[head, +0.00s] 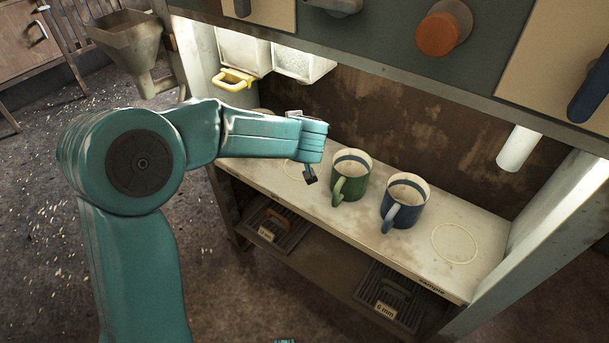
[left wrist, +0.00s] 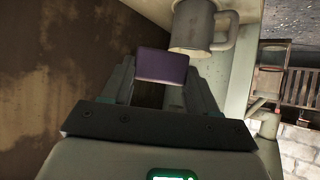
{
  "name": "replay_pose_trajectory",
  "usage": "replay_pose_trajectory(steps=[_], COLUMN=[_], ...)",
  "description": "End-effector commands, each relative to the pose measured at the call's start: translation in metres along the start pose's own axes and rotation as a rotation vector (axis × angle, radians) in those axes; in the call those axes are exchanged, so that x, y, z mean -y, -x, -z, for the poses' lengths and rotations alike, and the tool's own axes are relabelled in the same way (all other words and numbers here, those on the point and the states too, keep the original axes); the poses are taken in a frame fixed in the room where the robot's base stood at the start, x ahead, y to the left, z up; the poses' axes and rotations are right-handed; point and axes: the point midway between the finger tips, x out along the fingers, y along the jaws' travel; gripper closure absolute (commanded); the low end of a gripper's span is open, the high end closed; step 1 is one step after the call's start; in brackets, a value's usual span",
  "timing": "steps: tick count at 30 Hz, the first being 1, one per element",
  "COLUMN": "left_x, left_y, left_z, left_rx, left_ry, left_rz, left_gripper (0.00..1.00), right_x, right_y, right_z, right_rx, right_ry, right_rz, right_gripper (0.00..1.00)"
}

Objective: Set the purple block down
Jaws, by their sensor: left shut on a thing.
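The purple block (left wrist: 162,65) shows in the left wrist view between the two fingers of my left gripper (left wrist: 162,78), which is shut on it. In the head view my left gripper (head: 310,176) is mostly hidden by my own wrist; a dark part of it shows over the left part of the pale shelf (head: 340,214), left of the green mug. I cannot make out the block in the head view. In the left wrist view a grey-looking mug (left wrist: 192,28) stands just beyond the block; I cannot tell whether they touch.
A green mug (head: 350,176) and a blue mug (head: 404,201) stand on the shelf. A pale ring (head: 454,243) marks a clear spot at its right. A yellow handle (head: 235,80) juts out above. A white tube (head: 517,148) hangs at right. Labelled trays (head: 391,294) lie below.

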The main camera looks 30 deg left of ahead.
Motion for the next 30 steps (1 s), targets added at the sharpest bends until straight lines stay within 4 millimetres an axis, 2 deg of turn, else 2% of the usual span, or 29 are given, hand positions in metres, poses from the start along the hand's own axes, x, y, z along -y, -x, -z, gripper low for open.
replay_pose_trajectory(steps=[1, 3, 9, 14, 21, 30], left_x=[0.000, 0.000, 0.000, 0.000, 0.000, 0.000], left_y=[-0.012, -0.023, -0.047, -0.057, -0.079, -0.080], left_z=[-0.018, -0.035, -0.068, -0.079, -0.107, -0.108], left_rx=[0.003, 0.003, 0.000, -0.001, 0.000, -0.002], left_ry=[-0.004, -0.003, -0.001, 0.000, -0.001, 0.002], left_rz=[0.002, 0.002, 0.001, 0.001, 0.002, 0.001], left_gripper=[0.90, 0.90, 0.90, 0.90, 0.90, 0.90], right_x=[-0.004, -0.007, -0.012, -0.013, -0.018, -0.018], right_y=[-0.008, -0.013, -0.021, -0.023, -0.031, -0.031], right_z=[0.002, 0.003, 0.006, 0.008, 0.010, 0.010], right_rx=[-0.004, -0.008, -0.016, -0.019, -0.025, -0.026], right_ry=[-0.004, -0.008, -0.016, -0.019, -0.025, -0.025], right_rz=[0.000, -0.001, -0.002, -0.002, -0.003, -0.003], right_gripper=[0.57, 0.57, 0.57, 0.57, 0.57, 0.57])
